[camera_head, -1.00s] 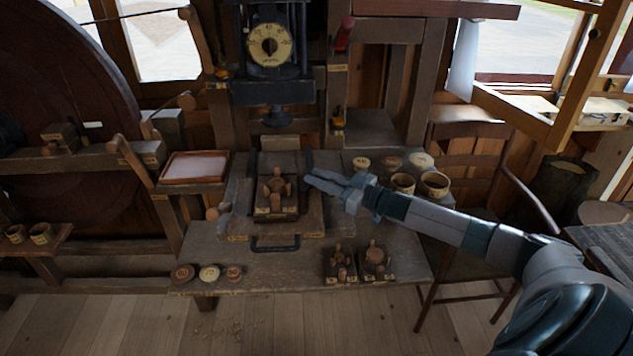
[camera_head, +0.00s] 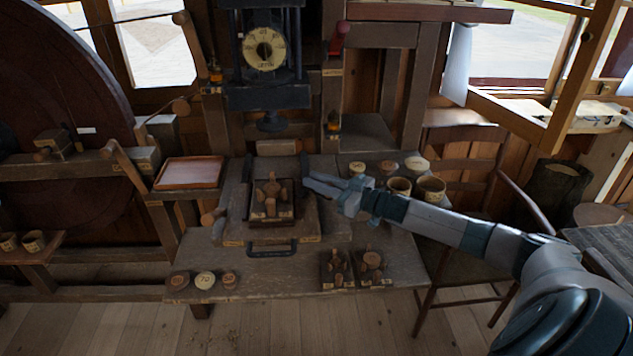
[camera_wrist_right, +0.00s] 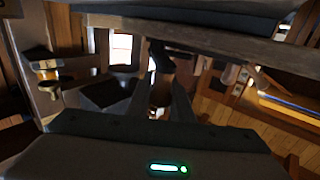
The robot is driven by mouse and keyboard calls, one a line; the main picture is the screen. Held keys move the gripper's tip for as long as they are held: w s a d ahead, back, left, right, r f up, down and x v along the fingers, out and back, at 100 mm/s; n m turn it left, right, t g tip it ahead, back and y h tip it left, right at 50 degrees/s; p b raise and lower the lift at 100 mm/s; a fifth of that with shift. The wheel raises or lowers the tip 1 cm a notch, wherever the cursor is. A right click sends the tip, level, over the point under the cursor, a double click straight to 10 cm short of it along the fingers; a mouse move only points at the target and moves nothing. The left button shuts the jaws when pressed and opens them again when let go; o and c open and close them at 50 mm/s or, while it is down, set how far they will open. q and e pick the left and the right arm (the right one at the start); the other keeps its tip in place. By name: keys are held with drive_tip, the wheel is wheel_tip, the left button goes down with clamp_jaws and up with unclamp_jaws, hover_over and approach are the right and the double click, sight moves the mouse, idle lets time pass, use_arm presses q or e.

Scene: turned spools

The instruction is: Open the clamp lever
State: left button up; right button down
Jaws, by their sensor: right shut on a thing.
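The clamp lever (camera_head: 304,166) is a dark, narrow upright piece at the right edge of the wooden clamp fixture (camera_head: 283,234). A turned wooden piece (camera_head: 271,193) sits in the dark holder on that fixture. My right gripper (camera_head: 307,184) reaches in from the right and is shut on the lever, its fingertips partly covering it. In the right wrist view, the dark lever (camera_wrist_right: 160,54) shows between the converging fingertips (camera_wrist_right: 160,78). The exact contact is too small and dark to make out. My left gripper is not in view.
A dial press (camera_head: 265,52) stands behind the fixture. Two cups (camera_head: 400,187) and several round tokens lie at the bench's back right. Two small spool holders (camera_head: 371,268) stand at the front right. A pink-lined tray (camera_head: 190,172) is at left.

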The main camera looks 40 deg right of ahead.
drive_tip(key=shift+d, duration=0.1)
idle(0.6)
drive_tip(key=c, duration=1.7)
unclamp_jaws()
drive_tip(key=shift+c, duration=0.2)
drive_tip(key=shift+o, duration=0.8)
drive_tip(key=shift+s+d, duration=0.1)
drive_tip(key=shift+s, duration=0.1)
